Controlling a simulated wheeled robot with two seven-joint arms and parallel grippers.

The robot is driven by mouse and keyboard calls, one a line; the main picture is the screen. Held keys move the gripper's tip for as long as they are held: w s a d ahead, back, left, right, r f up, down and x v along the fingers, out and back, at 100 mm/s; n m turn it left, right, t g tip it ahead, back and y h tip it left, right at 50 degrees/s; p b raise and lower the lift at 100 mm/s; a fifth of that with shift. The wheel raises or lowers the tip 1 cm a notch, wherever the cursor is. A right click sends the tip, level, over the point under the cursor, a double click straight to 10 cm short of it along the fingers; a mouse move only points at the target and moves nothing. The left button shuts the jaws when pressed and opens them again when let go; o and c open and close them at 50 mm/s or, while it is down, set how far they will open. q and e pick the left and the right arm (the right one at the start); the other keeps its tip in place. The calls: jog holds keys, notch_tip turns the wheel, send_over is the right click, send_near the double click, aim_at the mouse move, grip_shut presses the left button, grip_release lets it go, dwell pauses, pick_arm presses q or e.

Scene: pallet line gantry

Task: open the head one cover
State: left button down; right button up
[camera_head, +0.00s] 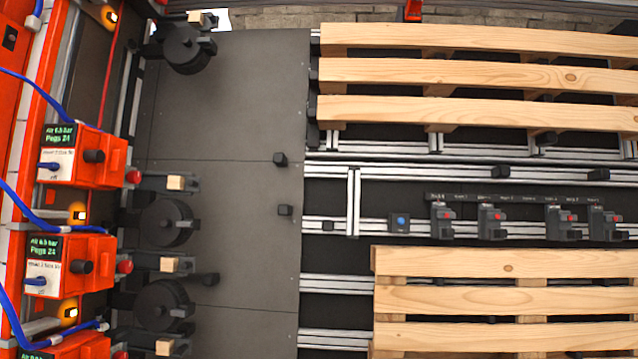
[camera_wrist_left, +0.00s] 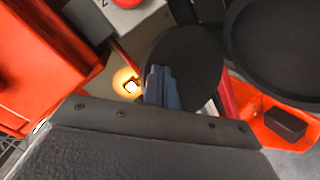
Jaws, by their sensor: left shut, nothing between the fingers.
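In the left wrist view, my left gripper (camera_wrist_left: 160,88) shows as short grey-blue fingers pressed together and empty, pointing at a black round disc (camera_wrist_left: 190,55). I cannot tell whether they touch it. A second dark round part (camera_wrist_left: 280,45) lies to its right. In the head view, black round discs (camera_head: 166,222) sit in a column beside the orange-red head boxes (camera_head: 85,155); another disc (camera_head: 185,48) is at the top left. I cannot tell which part is the head one cover. Neither gripper is identifiable in the head view.
A lit amber lamp (camera_wrist_left: 128,83) and an orange-red housing (camera_wrist_left: 45,70) are close left of my fingers. An orange-red bracket (camera_wrist_left: 265,110) is to their right. Blue hoses (camera_head: 25,215) loop by the boxes. Wooden pallets (camera_head: 480,75) fill the right; the grey plate (camera_head: 235,100) is mostly clear.

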pick_arm(q)
jog(key=shift+s+a+r, duration=0.15)
jog(key=shift+a, duration=0.8)
jog(key=shift+a, duration=0.75)
jog(key=p+v, duration=0.3)
jog(key=v, duration=0.7)
jog(key=shift+d, duration=0.35)
dwell(1.1)
